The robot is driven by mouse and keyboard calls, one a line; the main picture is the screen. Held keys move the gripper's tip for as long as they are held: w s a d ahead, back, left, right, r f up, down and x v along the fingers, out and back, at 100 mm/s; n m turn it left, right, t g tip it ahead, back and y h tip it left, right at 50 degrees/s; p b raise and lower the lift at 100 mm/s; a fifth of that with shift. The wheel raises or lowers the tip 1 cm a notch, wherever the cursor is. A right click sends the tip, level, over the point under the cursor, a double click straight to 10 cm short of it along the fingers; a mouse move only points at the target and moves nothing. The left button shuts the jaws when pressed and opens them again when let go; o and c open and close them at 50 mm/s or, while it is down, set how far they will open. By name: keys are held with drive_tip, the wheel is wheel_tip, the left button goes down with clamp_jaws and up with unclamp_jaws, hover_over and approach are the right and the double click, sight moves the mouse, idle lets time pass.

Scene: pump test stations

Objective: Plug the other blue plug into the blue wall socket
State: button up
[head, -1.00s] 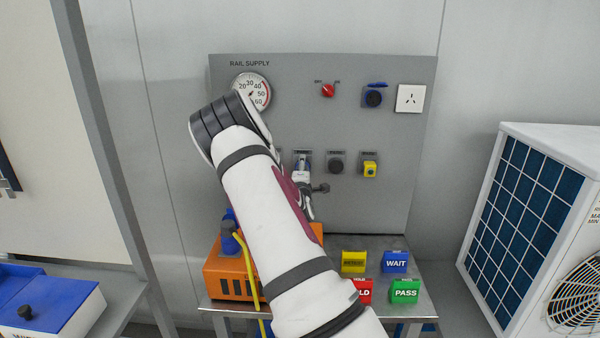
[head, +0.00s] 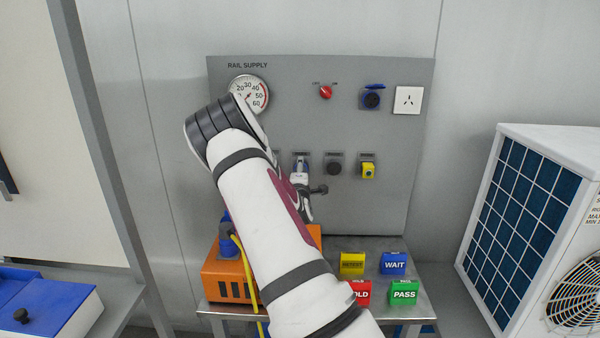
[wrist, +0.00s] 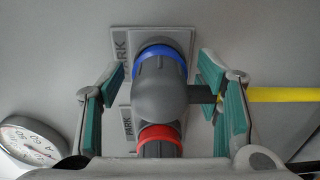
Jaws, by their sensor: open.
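A dark grey plug with a blue ring (wrist: 160,95) sits in a PARK holder (wrist: 118,45) on the panel, with a yellow cable (wrist: 280,95) running off to the right in the wrist view. My gripper (wrist: 160,85) is open, with one green-padded finger on each side of this plug. A gap shows on the left side. Contact on the right is unclear. In the head view my arm largely hides the gripper and the plug. The blue wall socket (head: 372,100) is at the panel's upper right, its blue lid raised. Another blue plug (head: 230,244) stands on the orange unit (head: 225,275).
A red-ringed plug (wrist: 160,138) is parked close beside the blue-ringed one. A gauge (head: 248,94), a red switch (head: 325,92) and a white outlet (head: 408,100) are on the panel. Coloured signs, including WAIT (head: 394,264), stand on the bench below.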

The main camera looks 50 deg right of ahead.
idle(0.4)
clamp_jaws()
drive_tip(key=p+v, duration=0.2)
drive_tip(key=v, duration=0.4)
drive_tip(key=shift+p, duration=0.3)
idle(0.9)
idle(0.3)
